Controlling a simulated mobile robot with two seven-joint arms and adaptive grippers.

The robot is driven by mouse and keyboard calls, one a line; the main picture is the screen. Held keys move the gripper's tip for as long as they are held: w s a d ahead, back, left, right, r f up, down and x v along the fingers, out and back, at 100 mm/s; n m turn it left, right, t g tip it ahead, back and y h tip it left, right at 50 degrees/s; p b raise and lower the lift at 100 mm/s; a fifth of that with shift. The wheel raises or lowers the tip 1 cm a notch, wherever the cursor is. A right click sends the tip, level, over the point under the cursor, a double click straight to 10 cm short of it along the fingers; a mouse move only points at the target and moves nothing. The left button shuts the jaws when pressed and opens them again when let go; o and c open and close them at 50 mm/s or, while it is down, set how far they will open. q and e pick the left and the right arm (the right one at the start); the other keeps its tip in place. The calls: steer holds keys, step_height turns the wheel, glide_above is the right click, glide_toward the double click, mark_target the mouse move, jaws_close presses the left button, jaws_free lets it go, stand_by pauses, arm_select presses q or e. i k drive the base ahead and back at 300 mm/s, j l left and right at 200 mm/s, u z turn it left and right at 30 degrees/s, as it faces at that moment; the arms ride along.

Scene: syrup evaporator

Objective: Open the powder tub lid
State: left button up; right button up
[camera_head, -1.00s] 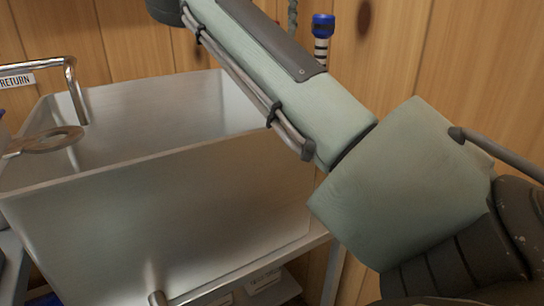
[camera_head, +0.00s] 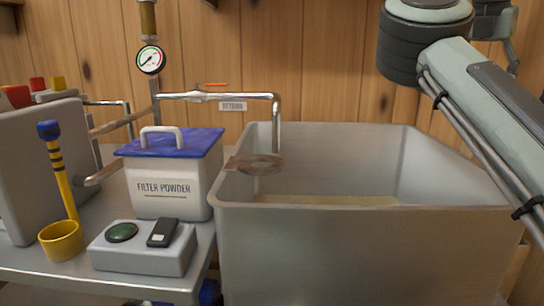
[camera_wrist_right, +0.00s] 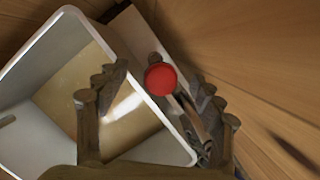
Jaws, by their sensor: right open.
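The white powder tub (camera_head: 165,190), labelled FILTER POWDER, stands on the metal bench in the head view. Its blue lid (camera_head: 207,140) lies flat over the top, closed, with a white loop handle (camera_head: 162,131) on it. My right gripper (camera_wrist_right: 155,125) is open in the right wrist view, its fingers apart over a pale open-topped container. A red round knob (camera_wrist_right: 160,78) shows beyond the fingers, and I cannot tell whether it is touched. In the head view my right arm is at the upper right, away from the tub. My left gripper is out of view.
A large open steel pan (camera_head: 350,240) stands right of the tub, with a holed metal paddle (camera_head: 255,165) over its near-left corner. A grey switch box (camera_head: 140,250) and a yellow cup (camera_head: 60,240) stand in front of the tub. A pipe (camera_head: 230,97) runs behind.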

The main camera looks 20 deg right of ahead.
mark_target(162, 141)
steer(key=k+j, duration=0.2)
steer(key=j, duration=0.2)
steer(key=k+j, duration=0.45)
steer(key=j, duration=0.3)
